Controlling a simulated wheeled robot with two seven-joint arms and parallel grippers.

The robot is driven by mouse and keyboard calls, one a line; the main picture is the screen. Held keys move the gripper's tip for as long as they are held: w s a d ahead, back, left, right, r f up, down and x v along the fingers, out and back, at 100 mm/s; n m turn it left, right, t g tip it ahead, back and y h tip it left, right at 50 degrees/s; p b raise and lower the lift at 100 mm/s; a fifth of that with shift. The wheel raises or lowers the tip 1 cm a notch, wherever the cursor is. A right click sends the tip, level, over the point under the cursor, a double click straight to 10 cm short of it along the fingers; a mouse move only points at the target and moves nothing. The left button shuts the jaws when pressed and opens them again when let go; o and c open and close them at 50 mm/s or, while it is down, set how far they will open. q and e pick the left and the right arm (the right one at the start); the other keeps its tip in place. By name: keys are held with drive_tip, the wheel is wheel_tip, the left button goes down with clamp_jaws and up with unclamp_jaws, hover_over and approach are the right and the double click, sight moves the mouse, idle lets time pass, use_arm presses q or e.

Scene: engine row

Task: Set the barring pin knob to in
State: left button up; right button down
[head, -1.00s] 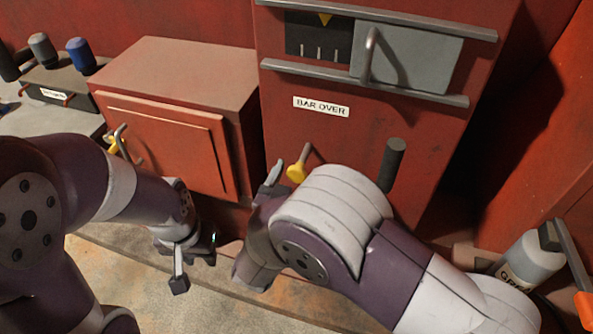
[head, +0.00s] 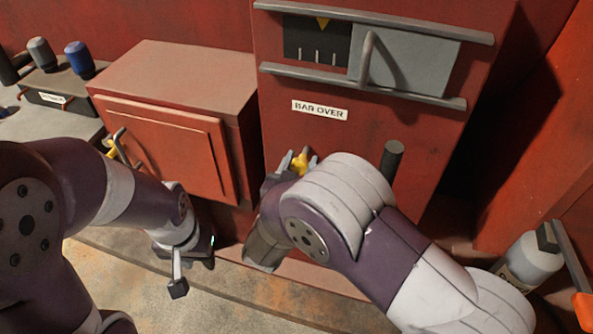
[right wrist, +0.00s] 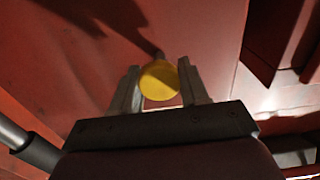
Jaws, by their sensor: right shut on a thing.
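The yellow barring pin knob (head: 300,161) sits low on the red panel marked "BAR OVER". My right gripper (head: 289,164) has its fingers around it. In the right wrist view the round yellow knob (right wrist: 159,84) is between the two fingers of my right gripper (right wrist: 158,75), which is shut on it. Behind it a dark stem or its shadow runs up the red panel. No marking for in or out can be read. My left gripper (head: 193,275) hangs low over the floor, left of the panel, with its fingers apart and nothing seen between them.
A dark upright handle (head: 391,160) stands right of the knob. Above are the "BAR OVER" label (head: 320,110) and a grey sliding cover (head: 410,65) between rails. A red box (head: 165,140) stands left. A grey bottle (head: 530,262) stands at right.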

drive_tip(key=shift+r, duration=0.2)
drive_tip(key=c, duration=0.9)
unclamp_jaws()
drive_tip(key=shift+w, duration=0.1)
drive_tip(key=shift+o, duration=1.2)
drive_tip(key=shift+w, duration=0.1)
drive_tip(key=v, duration=1.2)
drive_tip(key=shift+s, duration=0.35)
